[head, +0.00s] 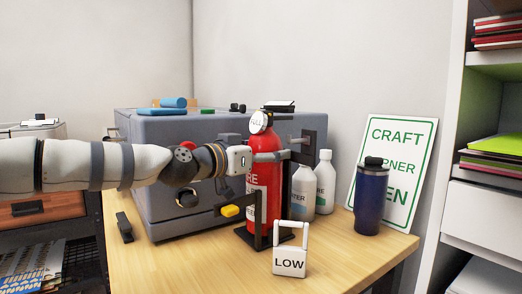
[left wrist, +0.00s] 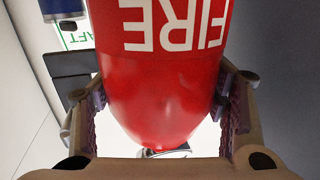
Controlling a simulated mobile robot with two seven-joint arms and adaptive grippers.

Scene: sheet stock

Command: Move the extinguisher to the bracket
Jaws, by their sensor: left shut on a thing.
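The red extinguisher (head: 262,185) stands upright at the front of the table, with a round "FULL" tag near its top. My left gripper (head: 270,156) reaches it from the left and is shut around its upper body. In the left wrist view the red body (left wrist: 165,85) fills the space between the two fingers (left wrist: 158,100). A black stand with an upright post (head: 257,228) is at the extinguisher's foot; it looks like the bracket. A dark plate (head: 309,143) shows behind at the right. Whether the extinguisher's base touches the stand is unclear. My right gripper is not in view.
White bottles (head: 325,182), a dark blue tumbler (head: 370,200) and a "CRAFT" sign (head: 401,137) are at the right. A large grey case (head: 165,140) stands behind.

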